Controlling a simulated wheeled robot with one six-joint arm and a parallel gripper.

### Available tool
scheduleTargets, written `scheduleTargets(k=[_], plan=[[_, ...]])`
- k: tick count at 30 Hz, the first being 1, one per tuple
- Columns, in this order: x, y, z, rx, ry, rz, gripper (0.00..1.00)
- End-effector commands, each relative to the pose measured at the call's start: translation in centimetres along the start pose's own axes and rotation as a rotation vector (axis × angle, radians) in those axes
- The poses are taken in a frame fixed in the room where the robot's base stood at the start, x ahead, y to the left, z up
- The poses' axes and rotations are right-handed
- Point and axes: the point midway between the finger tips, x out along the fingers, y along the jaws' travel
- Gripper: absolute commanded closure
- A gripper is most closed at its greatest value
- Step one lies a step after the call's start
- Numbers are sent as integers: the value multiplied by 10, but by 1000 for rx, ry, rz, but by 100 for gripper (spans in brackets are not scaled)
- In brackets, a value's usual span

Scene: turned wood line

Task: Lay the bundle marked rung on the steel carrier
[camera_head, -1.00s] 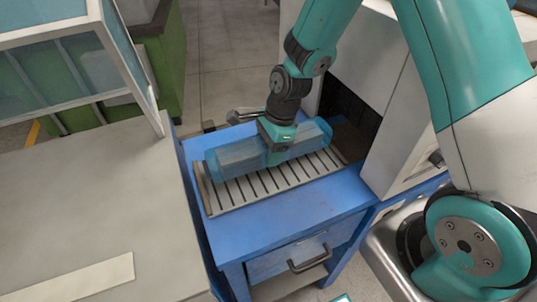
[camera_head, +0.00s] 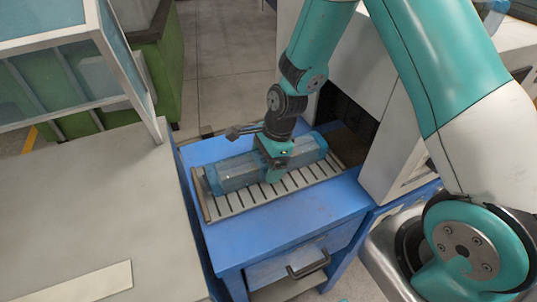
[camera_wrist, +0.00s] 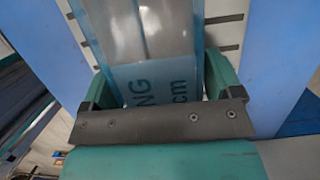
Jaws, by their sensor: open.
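The bundle (camera_head: 235,173), a long one in clear bluish wrap, lies lengthwise along the slatted steel carrier (camera_head: 212,211) and appears to rest on its slats. My gripper (camera_head: 274,168) is open and straddles the bundle's middle from above. In the wrist view, the gripper's teal fingers (camera_wrist: 160,85) stand on either side of the bundle (camera_wrist: 150,45). Its label shows "NG" and "cm"; the rest of the word is hidden behind the gripper's bar. The slats directly under the bundle are hidden.
The carrier sits on a blue cabinet (camera_head: 270,235) with a drawer handle (camera_head: 308,264). A pale machine (camera_head: 395,160) stands close on the right. A grey table (camera_head: 90,215) and a glazed frame (camera_head: 125,70) are on the left. Open floor (camera_head: 225,85) lies behind.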

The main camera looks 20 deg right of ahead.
Motion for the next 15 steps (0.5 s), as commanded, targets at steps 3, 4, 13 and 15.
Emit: scheduleTargets(k=[3, 4, 13, 15], plan=[[-12, -1, 0, 0, -1, -5, 15], [-17, -1, 0, 0, -1, -5, 15], [-82, -2, 0, 1, 0, -7, 15], [-95, -1, 0, 0, 0, -6, 15]])
